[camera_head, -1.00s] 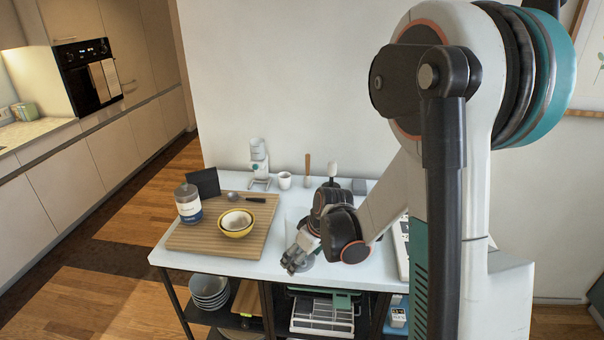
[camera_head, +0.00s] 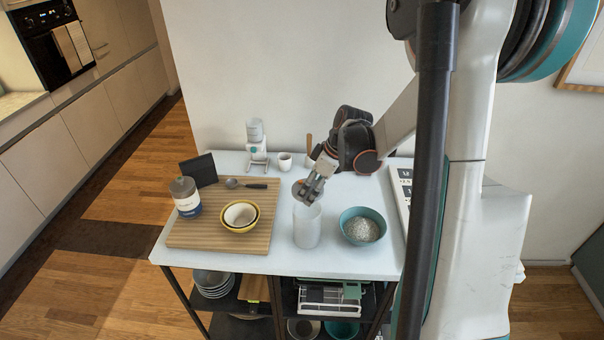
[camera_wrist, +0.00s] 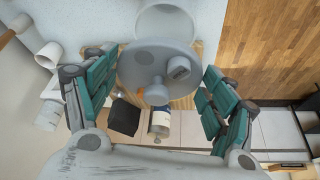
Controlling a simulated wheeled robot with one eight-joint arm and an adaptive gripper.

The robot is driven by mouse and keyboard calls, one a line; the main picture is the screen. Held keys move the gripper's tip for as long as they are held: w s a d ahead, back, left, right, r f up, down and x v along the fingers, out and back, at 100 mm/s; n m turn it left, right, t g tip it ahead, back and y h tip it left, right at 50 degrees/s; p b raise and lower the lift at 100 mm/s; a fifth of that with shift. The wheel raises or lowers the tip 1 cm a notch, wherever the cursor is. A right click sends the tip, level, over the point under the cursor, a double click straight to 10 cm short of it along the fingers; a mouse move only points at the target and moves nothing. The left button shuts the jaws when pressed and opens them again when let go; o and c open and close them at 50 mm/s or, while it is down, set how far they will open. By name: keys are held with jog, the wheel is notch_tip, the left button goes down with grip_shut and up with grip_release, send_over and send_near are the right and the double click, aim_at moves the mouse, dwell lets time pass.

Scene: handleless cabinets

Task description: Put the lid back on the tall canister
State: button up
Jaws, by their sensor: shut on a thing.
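The tall canister (camera_head: 307,228) is a white open cylinder upright near the table's front edge in the head view. Its round opening (camera_wrist: 166,18) shows at the top of the wrist view, partly covered by the lid. The lid (camera_wrist: 150,62) is a grey disc with a small knob, between the teal finger pads in the wrist view. My gripper (camera_head: 307,192) is shut on the lid and holds it tilted just above the canister's mouth, close to the rim. Whether lid and rim touch cannot be told.
A teal bowl of pale grains (camera_head: 362,228) stands right of the canister. A wooden board (camera_head: 215,236) at left bears a yellow-rimmed bowl (camera_head: 240,214), a jar (camera_head: 186,198) and a dark spoon (camera_head: 250,184). A dispenser (camera_head: 256,145) and white cup (camera_head: 285,162) stand behind.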

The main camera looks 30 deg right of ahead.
jog(key=shift+w, duration=0.2)
jog(key=shift+s+f, duration=0.25)
jog(key=shift+w+f+b, duration=0.15)
jog(key=shift+f+b, duration=0.4)
jog(key=shift+f, duration=0.1)
notch_tip(320, 180, down, 4)
jog(key=b, duration=0.3)
jog(key=shift+f, duration=0.25)
jog(key=shift+r+b, duration=0.1)
jog(key=shift+b, duration=0.35)
dwell(0.6)
jog(key=shift+f+b, duration=0.2)
jog(key=shift+b, duration=0.25)
dwell(0.8)
dwell(0.3)
jog(key=o, duration=1.1)
